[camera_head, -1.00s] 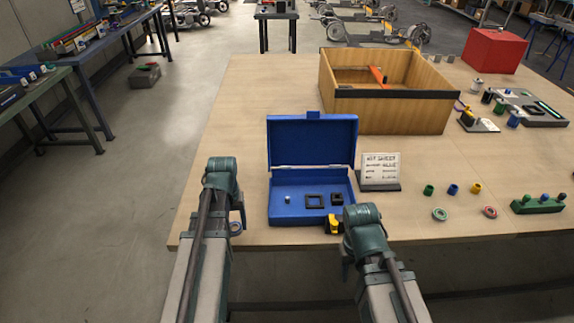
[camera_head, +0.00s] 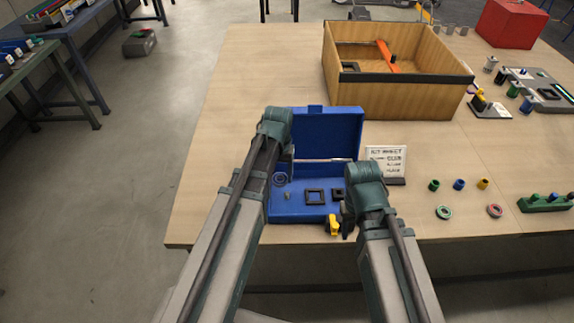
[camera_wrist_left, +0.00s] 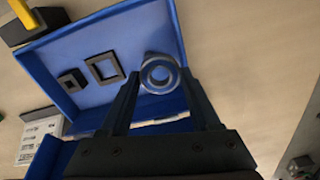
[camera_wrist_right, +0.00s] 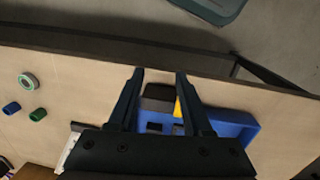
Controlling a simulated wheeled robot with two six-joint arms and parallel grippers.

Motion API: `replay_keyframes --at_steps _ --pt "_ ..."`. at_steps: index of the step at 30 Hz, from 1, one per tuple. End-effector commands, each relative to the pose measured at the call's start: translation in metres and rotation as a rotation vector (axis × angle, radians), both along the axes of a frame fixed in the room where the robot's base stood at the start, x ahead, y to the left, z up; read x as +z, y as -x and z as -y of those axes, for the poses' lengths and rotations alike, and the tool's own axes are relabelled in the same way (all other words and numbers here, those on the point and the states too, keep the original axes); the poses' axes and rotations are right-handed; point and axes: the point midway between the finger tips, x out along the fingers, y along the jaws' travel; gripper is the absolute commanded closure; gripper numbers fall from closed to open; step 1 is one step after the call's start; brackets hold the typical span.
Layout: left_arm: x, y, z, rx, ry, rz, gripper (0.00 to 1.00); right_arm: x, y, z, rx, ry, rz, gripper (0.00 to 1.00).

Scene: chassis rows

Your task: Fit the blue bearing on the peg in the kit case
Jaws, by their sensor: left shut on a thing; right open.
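The open blue kit case (camera_head: 297,215) lies on the table with its lid raised at the back. Its tray holds a small peg (camera_head: 287,196) at the left, a dark square frame and a smaller dark square piece. My left gripper (camera_head: 281,172) is shut on the blue bearing (camera_head: 279,180), a ring held over the left part of the case. In the left wrist view the bearing (camera_wrist_left: 158,74) sits between the fingertips; the peg cannot be made out there. My right gripper (camera_wrist_right: 159,72) is open and empty near the case's front right corner.
A black block with a yellow part (camera_head: 333,226) stands at the case's front right. A sign card (camera_head: 386,160) stands right of the case. Behind is a wooden box (camera_head: 400,98). Rings and small cylinders lie to the right. The table left of the case is clear.

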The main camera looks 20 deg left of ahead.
Motion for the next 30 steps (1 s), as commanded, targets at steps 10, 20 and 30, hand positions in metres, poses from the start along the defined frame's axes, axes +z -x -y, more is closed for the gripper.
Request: replay_keyframes --at_steps 10,20,30 --pt "0.006 -0.006 0.021 -0.038 0.0 0.0 0.98 0.006 0.0 0.0 0.0 0.0 0.0 0.5" --pt "-0.013 -0.006 0.021 -0.038 0.0 0.0 0.98 -0.013 0.0 0.0 0.0 0.0 0.0 0.5" --pt "-0.047 -0.006 0.021 -0.037 0.0 0.0 0.98 -0.047 0.0 0.0 0.0 0.0 0.0 0.5"
